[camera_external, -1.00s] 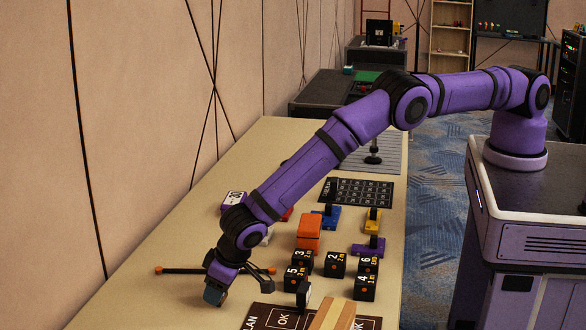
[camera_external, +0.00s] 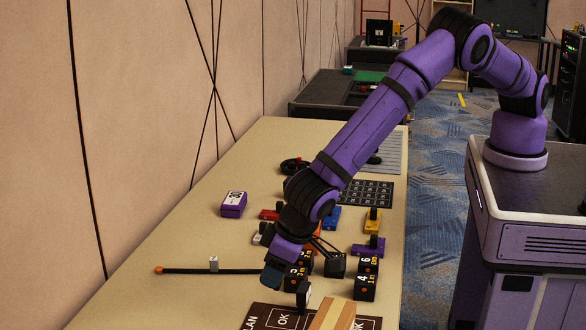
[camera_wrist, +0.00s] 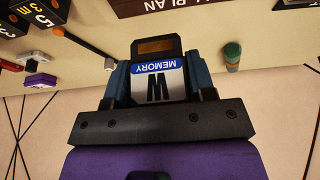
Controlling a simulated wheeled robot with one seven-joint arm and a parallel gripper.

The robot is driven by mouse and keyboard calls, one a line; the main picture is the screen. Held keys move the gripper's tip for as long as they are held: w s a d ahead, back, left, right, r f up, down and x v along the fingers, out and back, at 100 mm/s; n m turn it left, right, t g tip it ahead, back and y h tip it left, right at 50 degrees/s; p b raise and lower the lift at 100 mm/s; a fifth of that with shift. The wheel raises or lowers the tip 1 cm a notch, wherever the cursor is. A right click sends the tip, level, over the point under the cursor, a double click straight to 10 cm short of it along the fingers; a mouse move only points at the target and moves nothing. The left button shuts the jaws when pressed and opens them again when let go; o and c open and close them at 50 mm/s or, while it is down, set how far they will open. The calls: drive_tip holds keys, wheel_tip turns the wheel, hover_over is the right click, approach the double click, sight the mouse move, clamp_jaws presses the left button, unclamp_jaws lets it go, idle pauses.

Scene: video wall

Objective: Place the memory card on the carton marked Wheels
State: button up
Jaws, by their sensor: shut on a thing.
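My gripper (camera_external: 272,278) is shut on the memory card (camera_wrist: 160,80), a white and blue card with a dark top, marked MEMORY and a large letter that reads upside down in the wrist view. My gripper's fingers (camera_wrist: 158,82) hold it from both sides. In the external view my gripper is above the table beside the black number cubes, and the card cannot be made out there. I cannot read "Wheels" on anything. A purple box (camera_external: 233,204) with a white label stands on the left of the table; its lettering is too small to read.
Black number cubes (camera_external: 365,287) stand right of my gripper, with blue, yellow and purple (camera_external: 369,246) pieces behind. A dark rod (camera_external: 190,270) lies left. A dark board (camera_external: 264,318) and wooden block (camera_external: 333,314) are in front. The table's left side is mostly clear.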

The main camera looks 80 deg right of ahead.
drive_tip(key=s, duration=0.4)
drive_tip(key=s+r, duration=0.1)
drive_tip(key=s, duration=0.2)
drive_tip(key=s+r, duration=0.1)
drive_tip(key=s, duration=0.3)
drive_tip(key=shift+s+a, duration=0.1)
drive_tip(key=shift+s, duration=0.2)
drive_tip(key=s+d+r, duration=0.2)
drive_tip(key=s+d, duration=0.2)
drive_tip(key=s, duration=0.8)
hover_over(319, 316)
drive_tip(key=s, duration=0.2)
drive_tip(key=shift+w+f, duration=0.1)
drive_tip(key=shift+f, duration=2.35)
drive_tip(key=shift+f, duration=0.15)
drive_tip(key=o, duration=0.9)
drive_tip(key=v, duration=1.2)
